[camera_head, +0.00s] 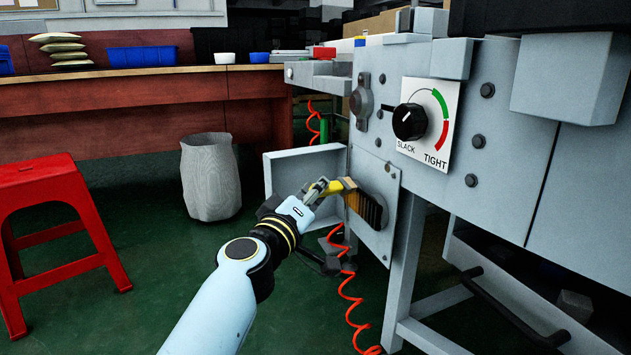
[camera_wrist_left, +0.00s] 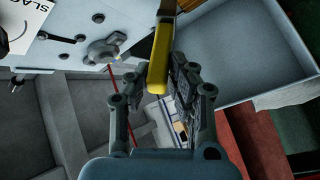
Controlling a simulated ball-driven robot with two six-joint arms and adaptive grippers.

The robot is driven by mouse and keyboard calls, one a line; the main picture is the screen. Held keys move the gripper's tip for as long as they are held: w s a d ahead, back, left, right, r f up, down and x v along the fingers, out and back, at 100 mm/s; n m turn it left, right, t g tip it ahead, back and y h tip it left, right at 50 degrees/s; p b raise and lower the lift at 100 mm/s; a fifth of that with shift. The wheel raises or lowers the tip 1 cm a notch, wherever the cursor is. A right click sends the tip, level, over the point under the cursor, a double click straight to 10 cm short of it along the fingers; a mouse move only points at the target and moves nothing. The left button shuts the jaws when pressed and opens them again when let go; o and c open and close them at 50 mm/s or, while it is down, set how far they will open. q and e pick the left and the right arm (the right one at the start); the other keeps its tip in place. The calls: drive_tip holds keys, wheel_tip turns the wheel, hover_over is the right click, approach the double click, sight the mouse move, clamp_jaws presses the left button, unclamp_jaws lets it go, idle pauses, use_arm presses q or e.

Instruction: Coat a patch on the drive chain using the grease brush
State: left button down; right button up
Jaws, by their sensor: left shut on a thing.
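The grease brush has a yellow handle and dark brown bristles (camera_head: 366,207). My left gripper (camera_head: 314,192) is shut on the handle, and the bristles point right, in front of the lower pale panel (camera_head: 378,235) of the grey machine. In the left wrist view the yellow handle (camera_wrist_left: 160,60) lies between the fingers of my left gripper (camera_wrist_left: 158,85); the bristle end is out of that frame. I cannot tell whether the bristles touch anything. My right gripper is in neither view.
An open grey cover (camera_head: 300,165) stands left of the panel, close to my gripper. A slack/tight dial (camera_head: 409,122) sits above. A coiled red hose (camera_head: 350,290) hangs below. A red stool (camera_head: 45,190) and a grey bin (camera_head: 210,177) stand left on the green floor.

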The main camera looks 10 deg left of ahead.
use_arm(q)
drive_tip(key=w+a+f+n, duration=0.1)
drive_tip(key=w+a+f, duration=0.1)
drive_tip(key=w, duration=0.3)
drive_tip(key=shift+a+f+b, duration=0.4)
drive_tip(key=shift+f+b, duration=0.05)
idle(0.5)
drive_tip(key=shift+w, duration=0.1)
drive_tip(key=s+a, duration=0.3)
drive_tip(key=a, duration=0.2)
drive_tip(key=shift+s, duration=0.25)
drive_tip(key=shift+a+f, duration=0.1)
drive_tip(key=shift+f, duration=0.05)
